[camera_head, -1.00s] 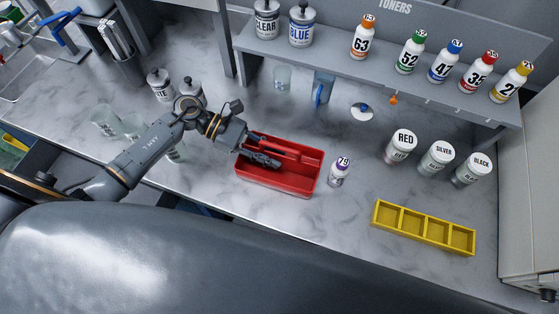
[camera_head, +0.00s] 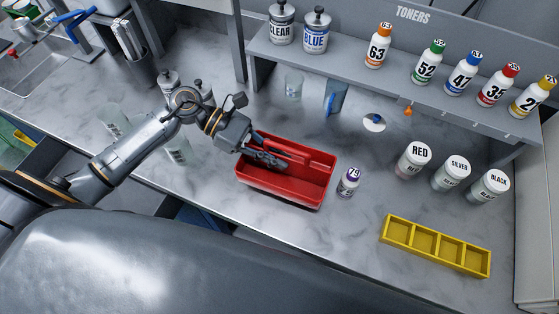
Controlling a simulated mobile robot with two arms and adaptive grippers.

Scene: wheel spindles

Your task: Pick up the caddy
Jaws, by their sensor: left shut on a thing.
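The caddy is an open red box (camera_head: 285,191) with a long red handle bar along its middle. The fingers hide part of the handle and of the inside. The caddy looks empty where I can see in. My right gripper is not in view.
A small bottle marked 79 (camera_head: 348,182) stands close to the caddy's right side. A yellow divided tray (camera_head: 436,259) lies front right. Jars (camera_head: 450,173) stand at the right, and a toner shelf (camera_head: 390,84) spans the back. Clear cups (camera_head: 178,151) and pump bottles stand near my left arm.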

